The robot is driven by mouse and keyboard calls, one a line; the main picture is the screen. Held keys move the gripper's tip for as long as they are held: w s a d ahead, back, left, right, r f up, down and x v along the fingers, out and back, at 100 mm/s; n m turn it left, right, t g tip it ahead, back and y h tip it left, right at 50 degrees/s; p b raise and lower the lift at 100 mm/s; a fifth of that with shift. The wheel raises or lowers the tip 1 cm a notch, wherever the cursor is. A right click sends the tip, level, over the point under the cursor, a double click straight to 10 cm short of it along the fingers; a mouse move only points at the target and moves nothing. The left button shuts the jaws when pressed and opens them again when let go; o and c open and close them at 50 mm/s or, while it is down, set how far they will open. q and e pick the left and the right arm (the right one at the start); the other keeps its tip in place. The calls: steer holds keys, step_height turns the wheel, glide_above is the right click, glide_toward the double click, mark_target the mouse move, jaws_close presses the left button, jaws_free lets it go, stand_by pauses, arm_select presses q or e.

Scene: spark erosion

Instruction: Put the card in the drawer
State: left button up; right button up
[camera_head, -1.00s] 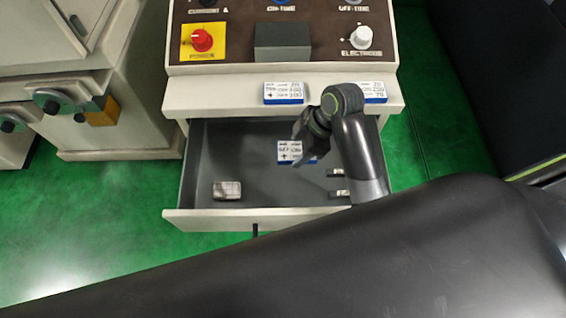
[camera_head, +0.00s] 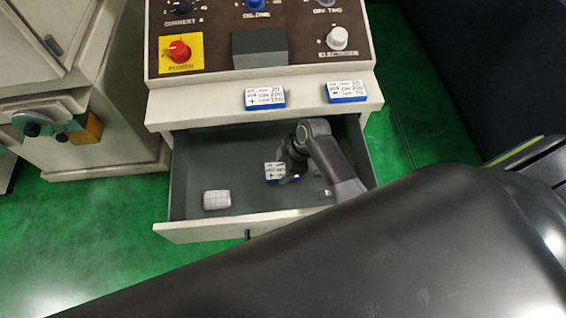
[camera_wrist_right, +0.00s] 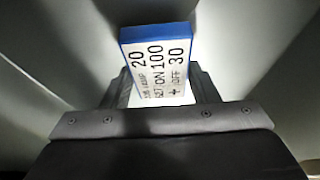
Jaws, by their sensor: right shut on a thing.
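The card (camera_head: 271,171) is a small blue block with a white face printed with black text. It is inside the open drawer (camera_head: 190,232), near its middle. My right gripper (camera_head: 287,172) reaches into the drawer and is shut on the card. In the right wrist view the card (camera_wrist_right: 158,58) sticks out beyond the fingers of the gripper (camera_wrist_right: 160,90), its white face showing "20", "100" and "30". I cannot tell whether the card touches the drawer floor. My left gripper is not in view.
Two similar cards, one left (camera_head: 264,97) and one right (camera_head: 346,92), lie on the ledge (camera_head: 200,107) above the drawer. A pale checked block (camera_head: 216,200) lies at the drawer's front left. A control panel (camera_head: 215,30) with knobs stands behind.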

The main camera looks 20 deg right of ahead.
steer(key=shift+w+d+r, duration=0.1)
steer(key=shift+w+d, duration=0.2)
steer(key=shift+w, duration=0.5)
steer(key=shift+f, duration=0.7)
steer(key=shift+f, duration=0.2)
steer(key=o, duration=1)
steer(key=shift+r, duration=0.1)
